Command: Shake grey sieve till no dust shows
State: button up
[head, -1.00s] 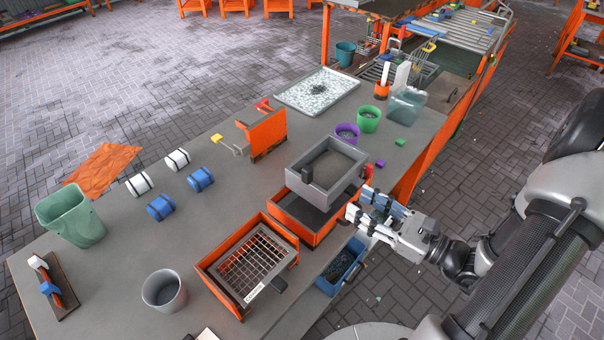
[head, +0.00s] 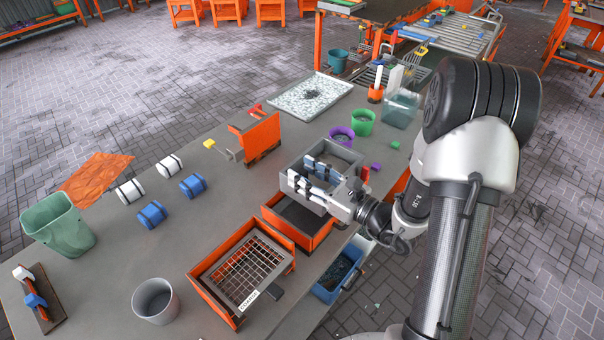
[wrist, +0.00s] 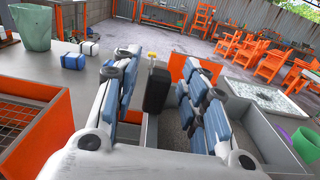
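The grey sieve (head: 346,152) is a square box resting over an orange-walled tray (head: 284,234) on the bench. Grey material lies inside it; its fineness is too small to tell. The sieve's grey wall shows at right in the wrist view (wrist: 256,130). Its black upright handle (wrist: 157,90) stands between my fingers there, and is hidden by them in the head view. My gripper (head: 302,171) is open at the sieve's near side, its blue-padded fingers on either side of the handle. Small gaps seem to remain, so it does not appear gripped.
A second orange box with a wire grid (head: 246,272) stands to the left. A blue bin (head: 338,277) is below the bench edge. An orange upright plate (head: 262,137) is behind left.

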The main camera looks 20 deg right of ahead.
jog(key=shift+w+a, duration=0.4)
jog(key=shift+w, duration=0.15)
jog(key=shift+c, duration=0.4)
grip_shut()
